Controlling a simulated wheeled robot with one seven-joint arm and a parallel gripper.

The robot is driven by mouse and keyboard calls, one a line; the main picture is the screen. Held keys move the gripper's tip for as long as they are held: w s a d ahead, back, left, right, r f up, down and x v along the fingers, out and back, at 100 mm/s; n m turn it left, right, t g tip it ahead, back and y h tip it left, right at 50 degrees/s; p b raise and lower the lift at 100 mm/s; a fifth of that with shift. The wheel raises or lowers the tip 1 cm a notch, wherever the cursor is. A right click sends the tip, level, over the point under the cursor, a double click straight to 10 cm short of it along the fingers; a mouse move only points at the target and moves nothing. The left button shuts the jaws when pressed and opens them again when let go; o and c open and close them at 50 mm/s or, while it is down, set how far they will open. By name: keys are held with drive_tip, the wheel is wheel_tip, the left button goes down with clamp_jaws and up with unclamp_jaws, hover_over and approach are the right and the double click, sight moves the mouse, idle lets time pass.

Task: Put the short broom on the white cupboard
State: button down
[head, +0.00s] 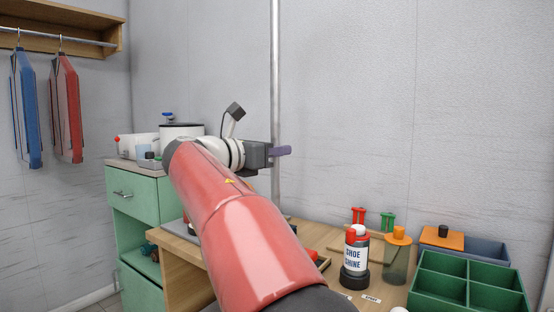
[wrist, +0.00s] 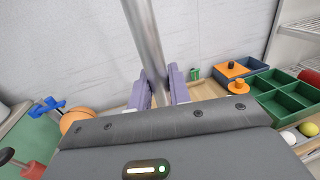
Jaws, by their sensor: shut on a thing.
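My gripper (wrist: 158,80) has two purple fingers closed on a thin grey metal pole (wrist: 145,35), which runs upward out of the wrist view. In the head view the pole (head: 275,70) stands upright against the wall, and one finger of my gripper (head: 281,151) crosses in front of it. I see no bristles, so I cannot tell whether this pole is the short broom. I make out no white cupboard; the green cabinet (head: 136,188) stands at the left with a pale top.
A wooden table (head: 325,234) holds a shoe shine can (head: 354,256), a green divided tray (head: 420,286) and a blue bin (head: 488,250). White vessels (head: 182,130) stand on the green cabinet. Clothes (head: 66,108) hang at left. The upper wall is clear.

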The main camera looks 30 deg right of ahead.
drive_tip(key=c, duration=1.3)
unclamp_jaws()
drive_tip(key=shift+r, duration=0.1)
drive_tip(key=s+a, duration=0.2)
drive_tip(key=a, duration=1)
drive_tip(key=shift+s, duration=0.15)
